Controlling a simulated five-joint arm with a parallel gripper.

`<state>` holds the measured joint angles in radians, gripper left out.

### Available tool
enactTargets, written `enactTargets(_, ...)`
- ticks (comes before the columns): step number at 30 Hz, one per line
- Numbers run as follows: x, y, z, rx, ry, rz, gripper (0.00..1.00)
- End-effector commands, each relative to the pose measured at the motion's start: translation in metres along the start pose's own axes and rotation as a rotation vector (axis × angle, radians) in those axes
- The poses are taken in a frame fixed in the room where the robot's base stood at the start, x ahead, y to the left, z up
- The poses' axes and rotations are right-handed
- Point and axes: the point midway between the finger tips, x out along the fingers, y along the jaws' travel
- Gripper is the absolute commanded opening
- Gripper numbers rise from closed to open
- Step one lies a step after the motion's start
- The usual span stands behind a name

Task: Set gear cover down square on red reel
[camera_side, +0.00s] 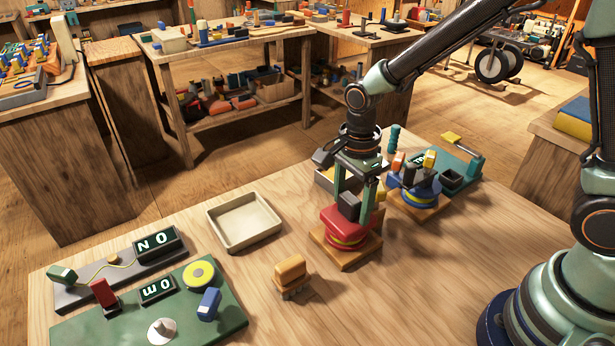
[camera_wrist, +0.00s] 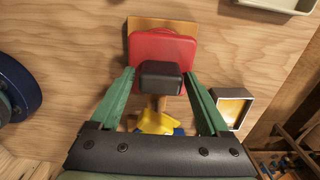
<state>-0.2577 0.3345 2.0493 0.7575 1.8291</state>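The red reel (camera_side: 346,236), with a yellow band around it, stands on a square wooden base (camera_side: 327,251). It also shows in the wrist view (camera_wrist: 162,45). A dark rounded block, which I take as the gear cover (camera_side: 349,205), is directly over the red reel; it appears low against the red top, but contact is unclear. In the wrist view the cover (camera_wrist: 160,78) sits between the green fingertips, which close on its two sides. My gripper (camera_side: 356,196) points down and seems shut on it. The cover hides part of the red top.
A blue reel (camera_side: 415,192) stands close to the right. An empty cream tray (camera_side: 243,222) lies to the left. Bare tabletop lies in front and to the right.

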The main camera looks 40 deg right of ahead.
Motion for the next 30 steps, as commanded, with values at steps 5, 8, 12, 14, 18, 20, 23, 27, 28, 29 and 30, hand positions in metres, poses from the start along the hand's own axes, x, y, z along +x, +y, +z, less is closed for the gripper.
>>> enactTargets(5, 0.0, 0.0, 0.0, 0.0, 0.0, 0.0, 0.92)
enactTargets(8, 0.0, 0.0, 0.0, 0.0, 0.0, 0.0, 0.92)
enactTargets(12, -0.005, -0.001, 0.0, 0.0, 0.0, -0.002, 0.92)
enactTargets(14, -0.011, -0.001, 0.0, 0.0, -0.001, -0.004, 0.92)
enactTargets(18, -0.035, -0.001, 0.0, 0.0, -0.002, -0.007, 0.92)
enactTargets(20, -0.048, -0.002, 0.0, 0.0, -0.002, -0.007, 0.92)
enactTargets(23, -0.068, -0.001, 0.0, 0.0, -0.002, -0.006, 0.92)
enactTargets(27, -0.094, -0.001, 0.0, 0.0, -0.001, -0.005, 0.92)
enactTargets(28, -0.099, -0.001, 0.0, 0.0, -0.001, -0.005, 0.92)
enactTargets(29, -0.103, -0.001, 0.0, 0.0, -0.001, -0.004, 0.92)
enactTargets(30, -0.108, -0.001, 0.0, 0.0, -0.001, -0.004, 0.92)
